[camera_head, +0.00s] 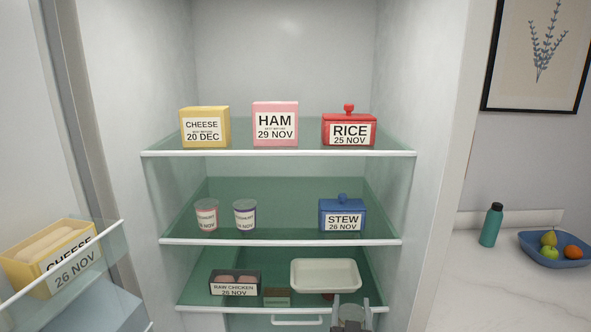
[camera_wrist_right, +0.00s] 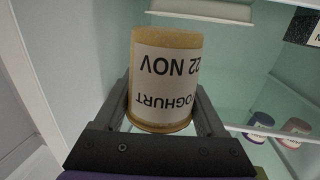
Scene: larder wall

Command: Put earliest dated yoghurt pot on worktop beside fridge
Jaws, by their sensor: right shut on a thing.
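My right gripper (camera_head: 350,308) is at the bottom of the head view, in front of the lowest fridge shelf. It is shut on a yoghurt pot (camera_wrist_right: 166,85), whose label reads 22 NOV upside down in the right wrist view. Two other yoghurt pots, one with a reddish rim (camera_head: 207,214) and one with a dark blue rim (camera_head: 245,214), stand on the middle shelf (camera_head: 280,242). Their labels seem to read 28 and 26 NOV, but the print is small. The pale worktop (camera_head: 480,285) lies right of the fridge. My left gripper is out of view.
The worktop holds a teal bottle (camera_head: 491,226) and a blue fruit bowl (camera_head: 551,256); its front is clear. Blue stew box (camera_head: 342,215), raw chicken (camera_head: 234,284) and white tray (camera_head: 325,274) stand on shelves. The open door with its cheese box (camera_head: 50,256) is left.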

